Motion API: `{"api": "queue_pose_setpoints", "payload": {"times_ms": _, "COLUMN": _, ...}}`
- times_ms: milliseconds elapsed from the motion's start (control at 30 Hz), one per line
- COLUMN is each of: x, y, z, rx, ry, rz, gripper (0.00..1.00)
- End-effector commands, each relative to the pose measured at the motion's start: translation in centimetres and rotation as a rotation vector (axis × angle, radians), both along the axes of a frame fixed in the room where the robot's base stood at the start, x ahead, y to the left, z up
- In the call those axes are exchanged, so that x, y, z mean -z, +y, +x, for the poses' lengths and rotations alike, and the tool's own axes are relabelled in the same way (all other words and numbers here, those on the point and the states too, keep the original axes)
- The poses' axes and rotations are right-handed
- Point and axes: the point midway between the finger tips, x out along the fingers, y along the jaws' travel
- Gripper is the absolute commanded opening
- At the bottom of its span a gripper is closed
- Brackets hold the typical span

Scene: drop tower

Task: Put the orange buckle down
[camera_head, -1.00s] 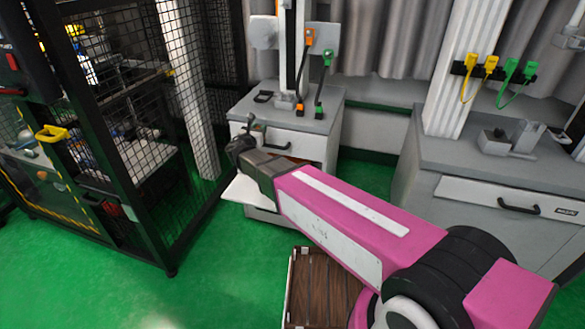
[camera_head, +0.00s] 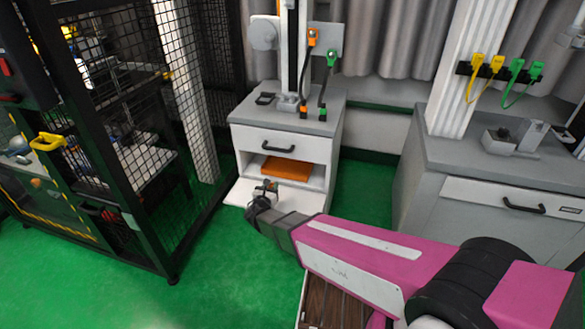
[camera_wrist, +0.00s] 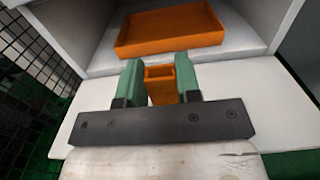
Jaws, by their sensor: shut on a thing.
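The orange buckle (camera_wrist: 160,88) is a small hollow orange block in the wrist view. My gripper (camera_wrist: 158,70) is shut on it, one green finger on each side. In the head view my gripper (camera_head: 265,189) is low in front of the cabinet's open lower compartment, above its white folded-down flap (camera_head: 238,192); the buckle is too small there to make out clearly. A shallow orange tray (camera_wrist: 172,47) lies beyond the gripper inside the compartment and looks empty. The tray also shows in the head view (camera_head: 286,168).
The cabinet (camera_head: 310,148) has a closed drawer above the opening and a tower with orange and green connectors on top. A black mesh cage (camera_head: 120,120) stands at left, a grey bench (camera_head: 440,150) at right. Green floor is free between cage and cabinet.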

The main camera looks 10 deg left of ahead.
Motion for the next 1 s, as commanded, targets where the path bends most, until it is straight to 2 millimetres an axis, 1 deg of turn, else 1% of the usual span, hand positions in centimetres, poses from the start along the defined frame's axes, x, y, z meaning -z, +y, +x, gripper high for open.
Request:
{"api": "queue_pose_setpoints", "payload": {"times_ms": 67, "x": 0.3, "y": 0.0, "z": 0.5, "rx": -0.002, "ry": 0.0, "rz": 0.0, "gripper": 0.09}}
{"api": "queue_pose_setpoints", "payload": {"times_ms": 167, "x": 0.4, "y": -0.1, "z": 2.2, "rx": 0.001, "ry": -0.001, "rz": 0.001, "gripper": 0.09}}
{"api": "queue_pose_setpoints", "payload": {"times_ms": 500, "x": 0.4, "y": -0.7, "z": 10.1, "rx": 0.0, "ry": -0.001, "rz": 0.001, "gripper": 0.09}}
{"api": "queue_pose_setpoints", "payload": {"times_ms": 700, "x": 0.4, "y": -1.0, "z": 14.4, "rx": 0.0, "ry": 0.0, "rz": 0.001, "gripper": 0.09}}
{"api": "queue_pose_setpoints", "payload": {"times_ms": 833, "x": 0.3, "y": -1.2, "z": 16.0, "rx": -0.001, "ry": 0.0, "rz": 0.0, "gripper": 0.09}}
{"api": "queue_pose_setpoints", "payload": {"times_ms": 1000, "x": 0.3, "y": -1.3, "z": 16.8, "rx": -0.002, "ry": 0.0, "rz": 0.0, "gripper": 0.09}}
